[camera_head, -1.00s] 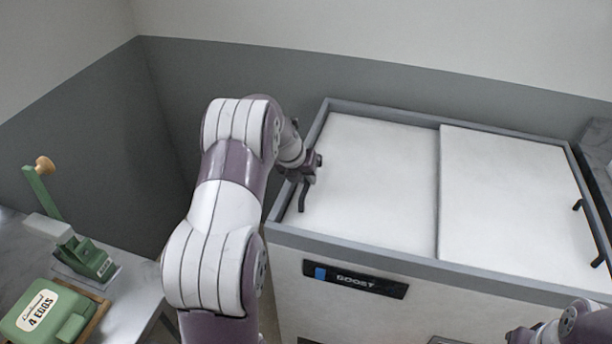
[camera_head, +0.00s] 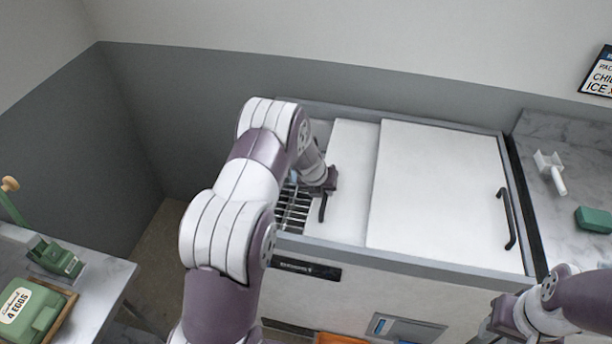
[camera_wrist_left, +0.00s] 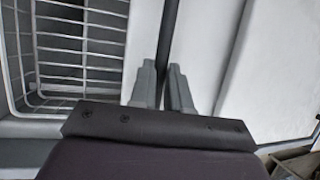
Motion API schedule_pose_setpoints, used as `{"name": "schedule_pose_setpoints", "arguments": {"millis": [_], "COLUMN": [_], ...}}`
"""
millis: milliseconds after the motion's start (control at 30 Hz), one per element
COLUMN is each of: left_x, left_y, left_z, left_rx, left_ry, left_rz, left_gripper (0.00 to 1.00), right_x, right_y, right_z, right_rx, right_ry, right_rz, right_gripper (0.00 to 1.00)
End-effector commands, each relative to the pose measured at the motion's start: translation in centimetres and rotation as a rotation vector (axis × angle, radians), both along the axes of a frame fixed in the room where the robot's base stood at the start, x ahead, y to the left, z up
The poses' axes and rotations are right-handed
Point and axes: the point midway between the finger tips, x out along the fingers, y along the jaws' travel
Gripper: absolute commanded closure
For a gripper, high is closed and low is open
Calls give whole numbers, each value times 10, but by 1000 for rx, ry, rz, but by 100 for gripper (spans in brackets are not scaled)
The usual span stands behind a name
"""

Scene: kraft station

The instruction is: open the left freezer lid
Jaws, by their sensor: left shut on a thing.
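The left freezer lid (camera_head: 346,190) is a white sliding panel, partly tucked under the right lid (camera_head: 440,190). It stands slid to the right, and a gap on its left shows a wire basket (camera_head: 292,207) inside the freezer. My left gripper (camera_head: 325,188) is shut on the lid's dark bar handle (camera_head: 323,208). In the left wrist view the handle (camera_wrist_left: 168,40) runs between the two grey fingers (camera_wrist_left: 163,88). My right arm (camera_head: 540,310) shows at the lower right; its fingertips are not clearly visible.
The freezer's grey rim (camera_head: 400,257) surrounds the lids. The right lid has its own dark handle (camera_head: 507,218). A marble counter (camera_head: 570,150) with a white scoop stands on the right. A left counter (camera_head: 100,290) holds a green egg box (camera_head: 32,315).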

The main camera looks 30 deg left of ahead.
Motion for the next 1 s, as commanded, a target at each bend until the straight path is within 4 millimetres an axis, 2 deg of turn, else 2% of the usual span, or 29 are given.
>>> {"name": "schedule_pose_setpoints", "arguments": {"millis": [33, 233, 667, 700, 767, 800, 1000], "left_x": [1, 6, 8, 8, 8, 8, 8], "left_y": [-9, -29, -33, -33, -33, -33, -33], "left_z": [3, 1, -2, -2, -2, -1, -1], "left_rx": [-1, -1, -1, -1, -1, -1, 0], "left_ry": [3, 2, 1, 1, 1, 1, 0], "left_rz": [-4, -2, 1, 1, 1, 1, 1], "left_gripper": [100, 100, 100, 80, 61, 58, 58], "right_x": [0, 0, 0, 0, 0, 0, 0], "right_y": [0, 0, 0, 0, 0, 0, 0], "right_z": [9, 17, 18, 18, 18, 18, 18], "right_rx": [0, 0, 0, 0, 0, 0, 0], "right_ry": [0, 1, 0, 0, 0, 0, 0], "right_rz": [0, 0, 0, 0, 0, 0, 0], "right_gripper": [57, 57, 57, 57, 57, 57, 57]}}
